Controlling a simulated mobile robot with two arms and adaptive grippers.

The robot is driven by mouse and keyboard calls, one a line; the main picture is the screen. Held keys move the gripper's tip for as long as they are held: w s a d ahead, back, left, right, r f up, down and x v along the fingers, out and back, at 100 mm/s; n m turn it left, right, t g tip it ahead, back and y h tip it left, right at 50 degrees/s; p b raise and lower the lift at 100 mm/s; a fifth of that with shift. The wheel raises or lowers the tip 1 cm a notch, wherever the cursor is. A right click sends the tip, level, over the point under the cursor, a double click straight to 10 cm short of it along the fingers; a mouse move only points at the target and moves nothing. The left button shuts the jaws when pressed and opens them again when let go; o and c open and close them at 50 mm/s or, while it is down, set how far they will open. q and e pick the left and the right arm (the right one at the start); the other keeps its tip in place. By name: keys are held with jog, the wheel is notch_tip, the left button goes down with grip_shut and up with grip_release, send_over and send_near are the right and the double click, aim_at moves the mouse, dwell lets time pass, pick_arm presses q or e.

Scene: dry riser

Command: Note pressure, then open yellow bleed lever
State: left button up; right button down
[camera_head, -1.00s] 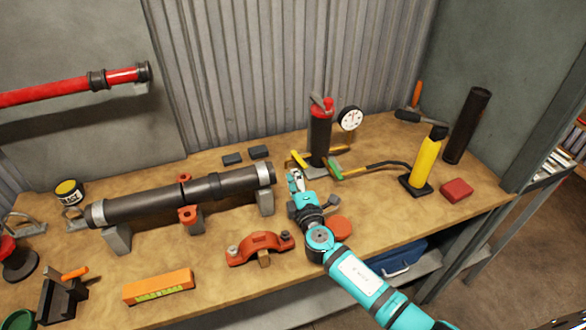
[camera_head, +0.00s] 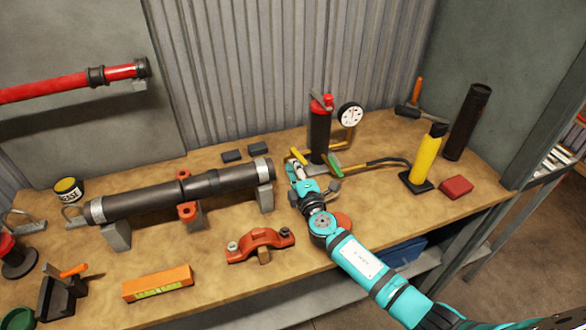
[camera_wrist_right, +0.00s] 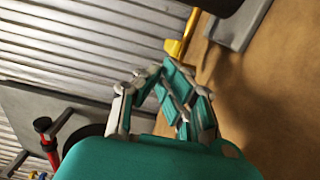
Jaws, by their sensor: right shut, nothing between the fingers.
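The yellow bleed lever (camera_head: 298,155) sits low at the riser's left side and also shows in the right wrist view (camera_wrist_right: 182,42). A green lever (camera_head: 333,166) is on the riser's right. My right gripper (camera_head: 297,168) is shut and empty, just in front of the yellow lever; in the wrist view (camera_wrist_right: 176,85) its fingers stop short of it. My left gripper is not in view.
A dark pipe (camera_head: 150,199) on supports lies left of my right gripper. A red clamp (camera_head: 260,243) is in front. The bench front edge is clear near the clamp.

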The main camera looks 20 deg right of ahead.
jog(key=shift+d+n+y+b, duration=0.4)
jog(key=shift+y, duration=0.2)
jog(key=shift+s+d+b, duration=0.15)
jog(key=shift+d+b, duration=0.4)
jog(key=shift+d, duration=0.15)
jog(key=shift+d+b, duration=0.5)
jog(key=shift+d, duration=0.65)
jog(key=shift+w+d, duration=0.55)
jog(key=shift+d, duration=0.35)
jog(key=shift+b, duration=0.3)
